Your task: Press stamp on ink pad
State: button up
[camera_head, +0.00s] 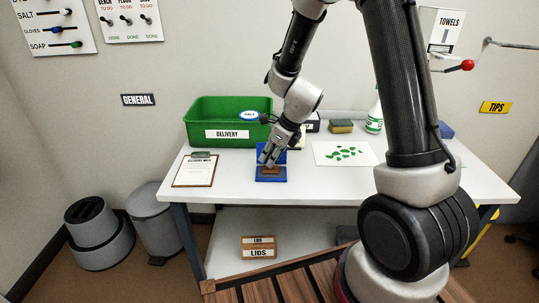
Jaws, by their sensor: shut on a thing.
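The blue ink pad (271,179) lies open near the front edge of the white table, with its blue lid raised behind it. A small brown block, seemingly the base of the stamp (271,170), shows over the pad below my fingers. My gripper (268,160) points down over the pad and is shut on the stamp. The fingers hide the upper part of the stamp. I cannot tell whether its underside touches the pad.
A green DELIVERY bin (205,122) stands behind left, and a clipboard (196,171) lies left. A white sheet with green shapes (325,158) lies right. A sponge (341,127) and spray bottle (374,120) stand behind. Table around the pad's front is clear.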

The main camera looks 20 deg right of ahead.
aim_at(271, 153)
jog(key=shift+r, duration=3)
